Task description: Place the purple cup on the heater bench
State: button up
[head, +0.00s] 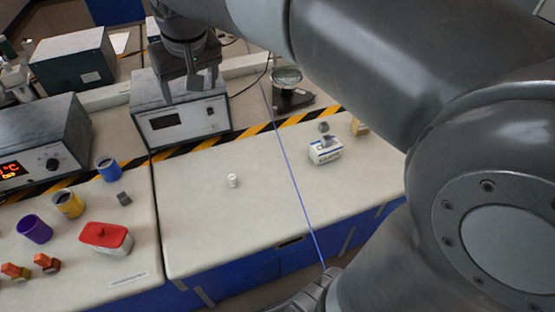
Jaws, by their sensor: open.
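The purple cup (34,230) stands at the far left of the view, on the left bench (75,281). A grey box with a red °C display (38,147) is behind it at the back of that bench. I cannot read the small label on the bench's front edge, so which bench is the heater bench is not certain. My gripper (192,86) is open and empty at the upper middle, in front of a grey instrument box. It is well to the right of the purple cup and apart from it.
A yellow cup (68,203), a blue cup (108,168), a red-lidded container (105,238) and orange blocks (46,264) surround the purple cup. My arm covers the right side.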

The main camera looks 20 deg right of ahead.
jog(key=s+d+f+m, duration=0.1)
jog(key=s+d+f, duration=0.2)
jog(key=s, duration=0.3)
jog(key=s+d+f+t, duration=0.1)
jog(key=s+d+f, duration=0.2)
jog(key=s+d, duration=0.1)
jog(key=s+d+f+m+h, duration=0.1)
jog(key=s+d+f, duration=0.2)
jog(key=s, duration=0.4)
jog(key=shift+s+d+m+t, duration=0.3)
jog(key=shift+d+t, duration=0.1)
jog(key=shift+d, duration=0.35)
